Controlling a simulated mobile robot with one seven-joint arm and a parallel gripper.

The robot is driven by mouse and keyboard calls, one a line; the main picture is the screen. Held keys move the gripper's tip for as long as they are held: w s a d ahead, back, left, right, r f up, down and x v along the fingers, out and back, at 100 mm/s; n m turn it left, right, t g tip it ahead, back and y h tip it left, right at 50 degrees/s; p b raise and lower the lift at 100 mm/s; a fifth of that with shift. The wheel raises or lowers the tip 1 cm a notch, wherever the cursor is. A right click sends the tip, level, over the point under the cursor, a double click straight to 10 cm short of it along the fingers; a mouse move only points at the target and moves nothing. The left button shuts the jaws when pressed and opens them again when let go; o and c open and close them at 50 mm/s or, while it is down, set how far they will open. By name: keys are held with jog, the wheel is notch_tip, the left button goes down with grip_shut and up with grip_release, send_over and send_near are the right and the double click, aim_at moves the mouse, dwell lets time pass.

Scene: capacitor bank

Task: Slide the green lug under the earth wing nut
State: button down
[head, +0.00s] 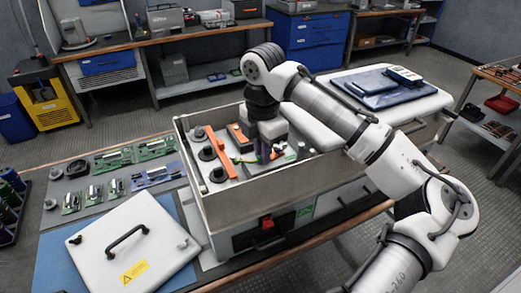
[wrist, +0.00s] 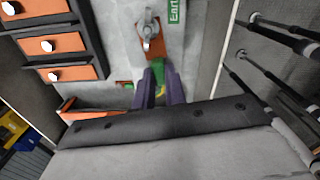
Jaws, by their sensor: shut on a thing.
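In the wrist view, my gripper (wrist: 157,68) has its purple fingers shut on the green lug (wrist: 158,74). A yellow-green lead (wrist: 160,91) shows between the fingers behind it. The grey metal earth wing nut (wrist: 149,20) stands on an orange plate (wrist: 154,47), beside a green "Earth" label (wrist: 174,10). The lug's front end is at the near edge of the orange plate, short of the wing nut; I cannot tell if it touches the plate. In the head view, my gripper (head: 265,153) is down inside the open cabinet, and my arm hides the wing nut.
The cabinet's wall (head: 285,183) surrounds the work area. A white cover (head: 130,250) lies on the bench at left.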

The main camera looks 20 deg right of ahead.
jog(key=shift+w+d, duration=0.1)
jog(key=shift+d, duration=0.4)
dwell(0.4)
jog(key=c, duration=1.4)
grip_release()
jog(key=shift+d, duration=0.1)
jog(key=shift+o, duration=0.2)
